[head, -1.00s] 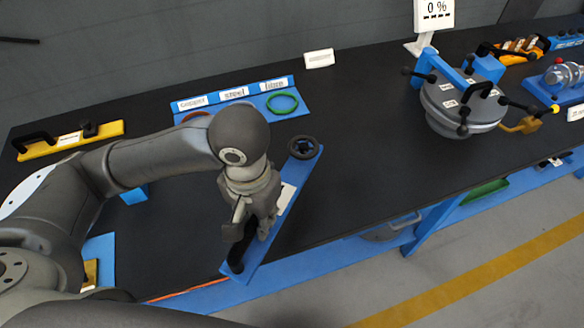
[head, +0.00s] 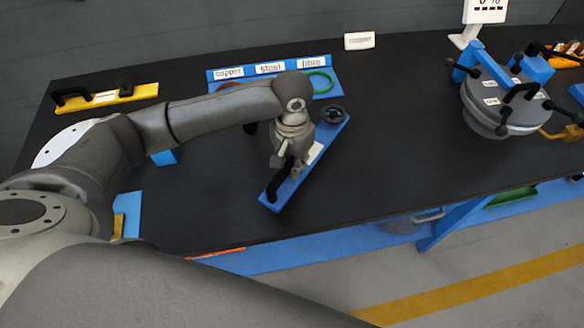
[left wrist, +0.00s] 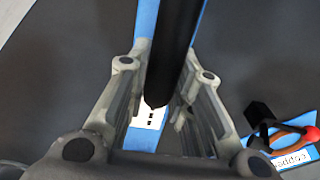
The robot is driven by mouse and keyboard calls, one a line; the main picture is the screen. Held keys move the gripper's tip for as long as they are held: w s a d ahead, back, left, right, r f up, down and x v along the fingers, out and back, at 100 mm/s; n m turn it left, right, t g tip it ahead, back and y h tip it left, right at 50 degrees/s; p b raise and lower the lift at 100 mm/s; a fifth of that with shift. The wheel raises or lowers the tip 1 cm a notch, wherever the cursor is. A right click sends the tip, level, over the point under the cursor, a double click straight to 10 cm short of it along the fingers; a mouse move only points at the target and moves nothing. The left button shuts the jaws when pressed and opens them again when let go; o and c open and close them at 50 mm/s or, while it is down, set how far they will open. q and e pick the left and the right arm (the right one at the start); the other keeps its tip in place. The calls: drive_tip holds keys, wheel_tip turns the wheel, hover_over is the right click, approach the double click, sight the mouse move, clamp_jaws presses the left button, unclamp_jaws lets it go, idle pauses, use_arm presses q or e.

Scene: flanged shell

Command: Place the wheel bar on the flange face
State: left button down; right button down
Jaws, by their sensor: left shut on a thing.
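My left gripper (head: 285,164) is shut on the black handle; in the left wrist view the handle (left wrist: 173,60) stands between the fingers. I cannot tell whether the bar is clear of the table. The flange face (head: 505,92) is the top of a grey round shell at the right, with black knobs and small labels, well apart from the bar. My right gripper is not in view.
A blue rack (head: 221,84) labelled copper, steel and fibre stands behind the bar, with a green ring (head: 319,82). A yellow bar (head: 105,97) lies at back left. A sign post (head: 466,38) stands behind the shell. The black table (head: 405,125) is clear between bar and shell.

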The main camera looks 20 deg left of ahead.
use_arm(q)
drive_tip(key=shift+w+f+p, duration=0.2)
drive_tip(key=shift+f+p, duration=0.15)
drive_tip(key=shift+f, duration=1.25)
drive_tip(key=c, duration=1.7)
unclamp_jaws()
drive_tip(key=shift+s+f, duration=0.1)
drive_tip(key=shift+f, duration=0.05)
drive_tip(key=shift+c, duration=0.2)
drive_tip(key=o, duration=0.5)
drive_tip(key=shift+c, duration=0.2)
